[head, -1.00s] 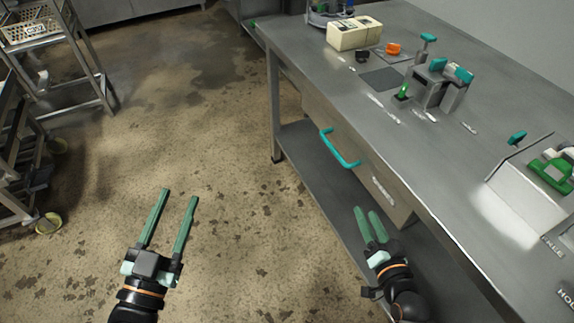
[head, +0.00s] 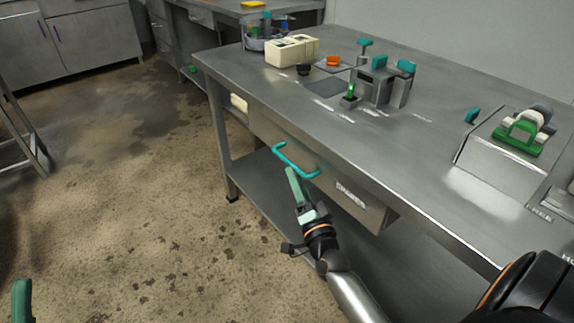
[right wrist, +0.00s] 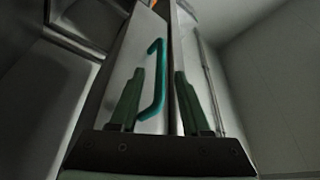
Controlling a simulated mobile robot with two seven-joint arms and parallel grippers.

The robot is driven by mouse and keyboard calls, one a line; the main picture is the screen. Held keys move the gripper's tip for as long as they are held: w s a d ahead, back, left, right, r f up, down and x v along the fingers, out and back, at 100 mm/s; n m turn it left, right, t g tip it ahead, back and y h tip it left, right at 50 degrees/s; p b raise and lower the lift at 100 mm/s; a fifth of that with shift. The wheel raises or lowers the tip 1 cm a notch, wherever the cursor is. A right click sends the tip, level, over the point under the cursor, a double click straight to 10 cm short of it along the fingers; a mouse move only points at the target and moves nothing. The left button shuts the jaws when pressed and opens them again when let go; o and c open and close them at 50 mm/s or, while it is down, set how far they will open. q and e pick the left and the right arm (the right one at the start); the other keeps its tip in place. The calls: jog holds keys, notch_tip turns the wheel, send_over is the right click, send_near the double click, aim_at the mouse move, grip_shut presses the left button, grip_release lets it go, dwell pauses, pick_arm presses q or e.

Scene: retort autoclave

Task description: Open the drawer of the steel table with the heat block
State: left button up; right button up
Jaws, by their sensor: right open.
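The steel table (head: 240,85) has a drawer (head: 330,180) under its top, with a teal bar handle (head: 280,150) and a label on its front. The drawer looks shut. My right gripper (head: 294,178) is open at the handle, just below and in front of it. In the right wrist view the handle (right wrist: 158,80) shows between the two green fingers (right wrist: 159,72), closer to the left finger. I cannot tell whether it is touched. Of my left gripper (head: 22,300), only one finger shows at the bottom left corner.
On the tabletop stand a steel device with teal knobs (head: 375,85), a cream box (head: 292,50), an orange cup (head: 333,60) and a green clamp-like part (head: 520,135). A lower shelf (head: 265,180) runs beneath the drawer. The floor to the left is clear.

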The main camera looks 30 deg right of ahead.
aim_at(288, 160)
jog(key=x, duration=0.6)
jog(key=shift+b, duration=0.4)
grip_shut()
dwell(1.0)
